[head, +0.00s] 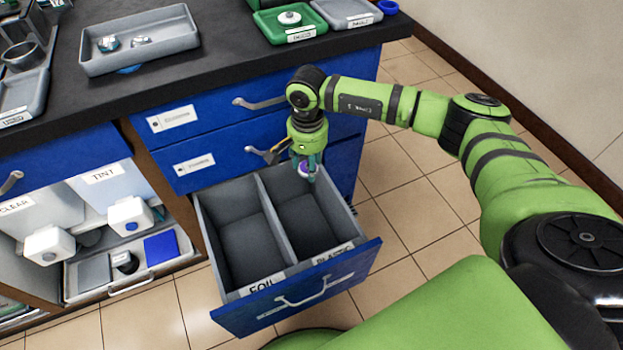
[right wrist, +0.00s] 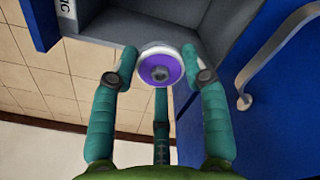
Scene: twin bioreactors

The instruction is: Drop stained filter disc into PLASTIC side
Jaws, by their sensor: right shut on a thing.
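In the head view the disc (head: 303,170) is a small purple and white spot over the back of the open drawer (head: 345,275). The drawer has a left compartment labelled FOIL (head: 262,284) and a right one labelled PLASTIC (head: 333,253). The gripper is above the PLASTIC side. Both compartments look empty. My left gripper is not in view.
The black counter (head: 180,85) above carries a grey tray (head: 140,40) with small metal parts and a green tray (head: 290,22) with a white disc. Closed blue drawers stand behind the gripper. Lower left is a shelf with CLEAR and TINT containers (head: 105,180).

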